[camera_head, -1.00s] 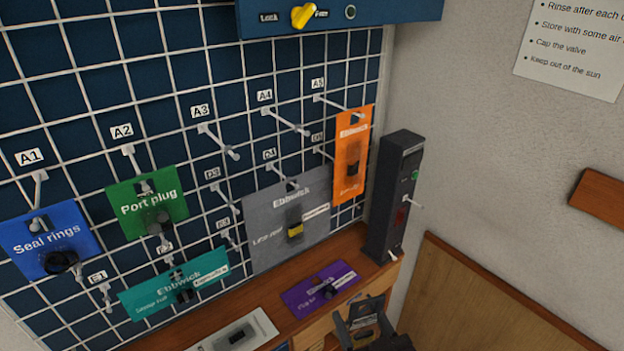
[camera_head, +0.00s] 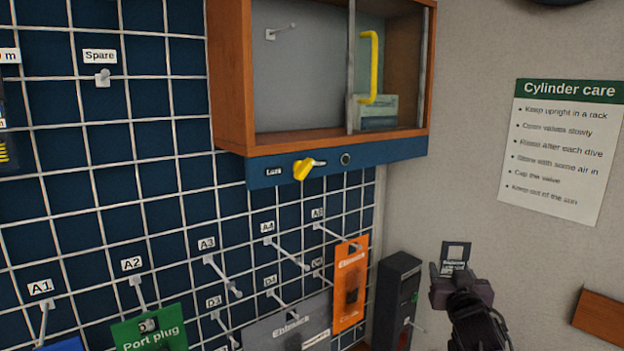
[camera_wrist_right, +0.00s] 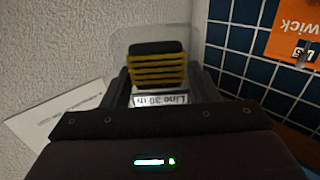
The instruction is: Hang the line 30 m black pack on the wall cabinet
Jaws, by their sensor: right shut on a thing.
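My right gripper (camera_head: 458,281) is shut on the line 30 m pack (camera_head: 455,256), right of the pegboard grid. In the right wrist view the pack (camera_wrist_right: 157,68) is a clear sheet with a black and yellow-striped spool and a label reading "Line 30 m", between the fingers. The wooden wall cabinet (camera_head: 228,84) is at the top of the head view, above and left of the gripper. Inside its left half a peg (camera_head: 283,31) sticks out from the grey back. A glass door with a yellow handle (camera_head: 374,68) stands over the right half. My left gripper is out of view.
A blue panel with a yellow knob (camera_head: 304,169) runs under the cabinet. Below it the grid carries pegs and packs, among them an orange pack (camera_head: 350,285). A dark upright box (camera_head: 397,297) stands left of my right gripper. A care poster (camera_head: 562,150) hangs right.

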